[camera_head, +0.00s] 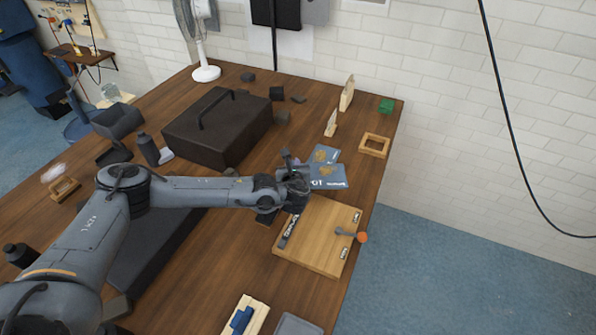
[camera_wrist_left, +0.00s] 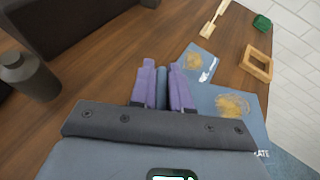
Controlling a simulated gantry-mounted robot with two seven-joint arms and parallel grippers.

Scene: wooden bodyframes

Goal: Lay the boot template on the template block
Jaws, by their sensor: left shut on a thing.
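My left gripper (camera_head: 297,177) is above the right part of the table, just left of two blue cards. In the left wrist view its purple fingers (camera_wrist_left: 162,72) are shut on a narrow blue-grey piece (camera_wrist_left: 161,90). Most of that piece is hidden, and I cannot tell if it is the boot template. A flat wooden board (camera_head: 318,232) with black strips and an orange-knobbed lever (camera_head: 350,234) lies in front of the gripper. I cannot tell for sure whether this board is the template block. My right gripper is not in view.
Blue cards with gold marks (camera_head: 327,180) lie near the table's right edge. A wooden square frame (camera_head: 374,145) and a green block (camera_head: 386,105) are farther back. A large dark box (camera_head: 217,127) stands left of the gripper. A wooden piece with a blue part (camera_head: 243,319) is at the front.

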